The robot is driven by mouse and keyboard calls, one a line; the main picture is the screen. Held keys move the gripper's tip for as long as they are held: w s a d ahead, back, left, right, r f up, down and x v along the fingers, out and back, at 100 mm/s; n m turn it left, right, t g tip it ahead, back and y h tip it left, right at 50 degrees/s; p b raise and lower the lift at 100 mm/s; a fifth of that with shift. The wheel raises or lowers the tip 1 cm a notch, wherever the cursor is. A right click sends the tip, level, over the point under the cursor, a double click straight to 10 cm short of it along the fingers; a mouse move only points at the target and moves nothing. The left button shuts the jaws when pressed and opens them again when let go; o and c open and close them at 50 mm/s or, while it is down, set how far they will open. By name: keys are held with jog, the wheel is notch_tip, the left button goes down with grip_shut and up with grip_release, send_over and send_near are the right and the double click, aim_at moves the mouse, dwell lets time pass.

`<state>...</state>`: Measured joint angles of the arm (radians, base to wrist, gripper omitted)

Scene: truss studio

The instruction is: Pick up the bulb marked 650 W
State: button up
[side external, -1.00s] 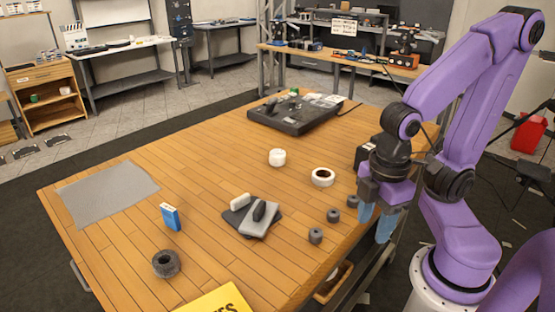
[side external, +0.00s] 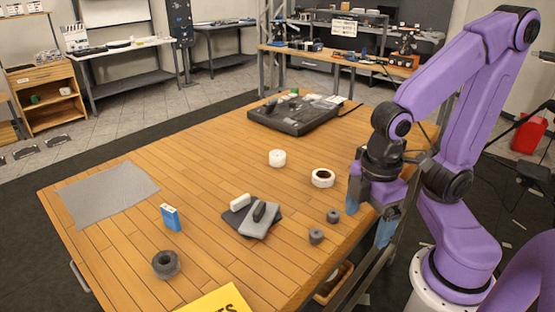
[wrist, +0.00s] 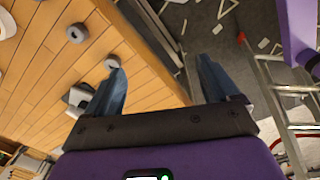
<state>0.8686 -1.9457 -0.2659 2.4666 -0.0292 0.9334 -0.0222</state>
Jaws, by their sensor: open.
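I cannot make out any 650 W marking, and no object is clearly a bulb. Two small grey cylinders (side external: 333,216) (side external: 316,236) stand near the table's right edge, left of my gripper (side external: 370,215). They also show at upper left in the wrist view (wrist: 77,32) (wrist: 112,62). My gripper is open, with nothing between its fingers in the wrist view (wrist: 160,65). It is at the table's right edge, one finger over the wood. A white and dark object (wrist: 80,97) lies left of the left finger in the wrist view; I cannot tell what it is.
On the wooden table (side external: 130,225) are a white roll (side external: 277,158), a white ring (side external: 322,178), dark and grey pads (side external: 258,225) with small items, a blue box (side external: 171,217), a dark ring (side external: 166,264) and a black case (side external: 300,118). The left middle is clear.

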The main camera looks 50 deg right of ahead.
jog(key=w+a+n+t+h, duration=0.1)
jog(key=w+a+n+h, duration=0.15)
jog(key=w, duration=0.95)
jog(key=n+g+h, duration=0.1)
jog(key=n+h, duration=0.2)
jog(key=h, duration=0.8)
send_near(273, 156)
jog(key=x, duration=0.7)
jog(key=shift+s+d+r, duration=0.1)
jog(key=shift+s+r, duration=0.1)
jog(key=shift+r, duration=0.1)
jog(key=shift+w+f+x, duration=0.15)
jog(key=shift+x, duration=1.25)
jog(key=shift+w+f+x, duration=0.1)
jog(key=shift+w+x, duration=0.05)
jog(key=shift+x, duration=1.2)
jog(key=c, duration=1.1)
